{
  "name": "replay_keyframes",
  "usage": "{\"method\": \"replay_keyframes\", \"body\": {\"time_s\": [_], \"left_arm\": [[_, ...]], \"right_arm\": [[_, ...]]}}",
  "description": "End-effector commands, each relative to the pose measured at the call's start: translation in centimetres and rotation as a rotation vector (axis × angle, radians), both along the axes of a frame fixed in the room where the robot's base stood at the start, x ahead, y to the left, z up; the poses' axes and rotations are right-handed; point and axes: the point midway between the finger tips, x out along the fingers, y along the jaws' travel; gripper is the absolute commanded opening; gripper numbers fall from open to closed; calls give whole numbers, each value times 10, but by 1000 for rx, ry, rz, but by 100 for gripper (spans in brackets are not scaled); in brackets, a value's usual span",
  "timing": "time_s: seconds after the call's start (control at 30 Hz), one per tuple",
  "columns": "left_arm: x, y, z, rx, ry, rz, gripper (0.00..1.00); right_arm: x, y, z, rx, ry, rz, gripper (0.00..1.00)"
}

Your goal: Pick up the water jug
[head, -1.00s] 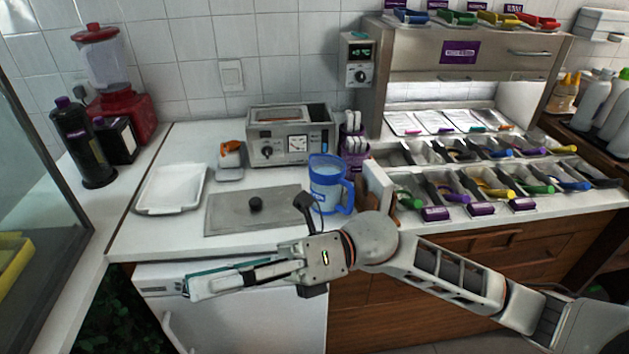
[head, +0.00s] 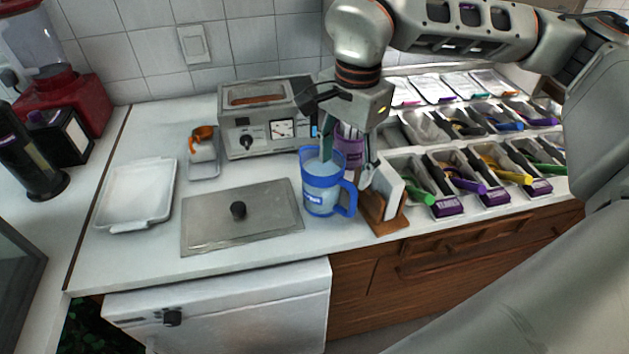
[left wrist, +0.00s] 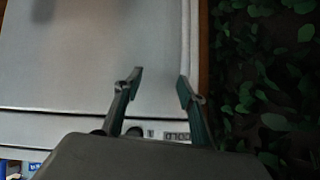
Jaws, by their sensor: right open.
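The water jug (head: 322,190) is a clear blue jug with a blue rim and a blue handle on its right side. It stands upright on the white counter, right of the grey metal lid. My right gripper (head: 346,160) comes down from above and points at the jug. It is open, with one finger over or inside the jug's mouth and the other on the handle side; whether it touches the jug I cannot tell. My left gripper (left wrist: 160,88) shows in the left wrist view, open and empty, in front of a white cabinet front.
A wooden stand with a white card (head: 385,205) stands close to the jug's right. A metal lid with a black knob (head: 265,222) lies to its left. A warmer (head: 262,118) is behind, with topping bins (head: 445,180) to the right. A white tray (head: 135,195) lies far left.

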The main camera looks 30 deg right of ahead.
Motion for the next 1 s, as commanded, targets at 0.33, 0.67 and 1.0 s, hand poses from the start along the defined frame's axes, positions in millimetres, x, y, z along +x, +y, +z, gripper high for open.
{"method": "replay_keyframes", "body": {"time_s": [0.33, 0.67, 1.0], "left_arm": [[-10, -10, -44, -10, 21, -15, 40], [-8, -9, -43, -6, 14, -17, 40], [-7, -6, -47, -1, 14, -16, 40]], "right_arm": [[0, -4, -58, -12, 37, -2, 56], [-1, -4, -83, -11, 40, -1, 56], [-3, -10, -126, -11, 41, -3, 56]]}}
